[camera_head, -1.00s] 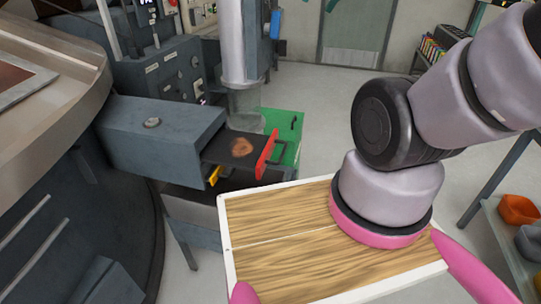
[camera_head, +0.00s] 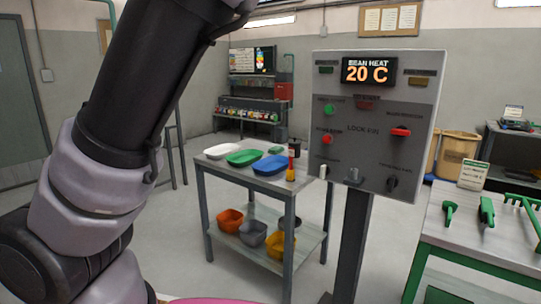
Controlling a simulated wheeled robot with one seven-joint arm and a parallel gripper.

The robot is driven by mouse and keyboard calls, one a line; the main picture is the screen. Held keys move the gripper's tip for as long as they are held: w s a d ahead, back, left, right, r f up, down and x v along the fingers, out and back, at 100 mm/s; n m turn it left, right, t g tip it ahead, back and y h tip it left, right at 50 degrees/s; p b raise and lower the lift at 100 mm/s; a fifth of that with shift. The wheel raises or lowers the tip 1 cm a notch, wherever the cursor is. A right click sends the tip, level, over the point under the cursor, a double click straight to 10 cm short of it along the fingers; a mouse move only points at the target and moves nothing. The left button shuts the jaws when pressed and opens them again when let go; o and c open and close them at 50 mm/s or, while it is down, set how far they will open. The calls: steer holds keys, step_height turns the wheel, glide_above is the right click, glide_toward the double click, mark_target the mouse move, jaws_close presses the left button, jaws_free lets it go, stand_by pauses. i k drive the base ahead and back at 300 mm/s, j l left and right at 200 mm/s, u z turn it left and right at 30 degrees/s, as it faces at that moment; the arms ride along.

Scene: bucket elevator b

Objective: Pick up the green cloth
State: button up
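A small dark-green item (camera_head: 276,151) lies at the back of the grey table's top, behind the blue tray; it may be the green cloth, but it is too small to tell. My arm fills the left of the view. Only a pink sliver of its lower end shows at the bottom edge, and my gripper's fingers are out of view. The item is well beyond my arm, across open floor.
The grey table (camera_head: 238,184) bears white (camera_head: 221,151), green (camera_head: 244,158) and blue (camera_head: 270,165) trays, with bowls on its lower shelf. A control panel on a post (camera_head: 374,130) stands right of it. Green-handled tools (camera_head: 487,212) lie on a bench at right.

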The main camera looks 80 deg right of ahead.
mark_target(275, 150)
steer(key=z, duration=2.8)
steer(key=u, duration=2.7)
steer(key=z, duration=2.7)
steer(key=i+j+z, duration=0.15)
steer(key=i+j, duration=0.15)
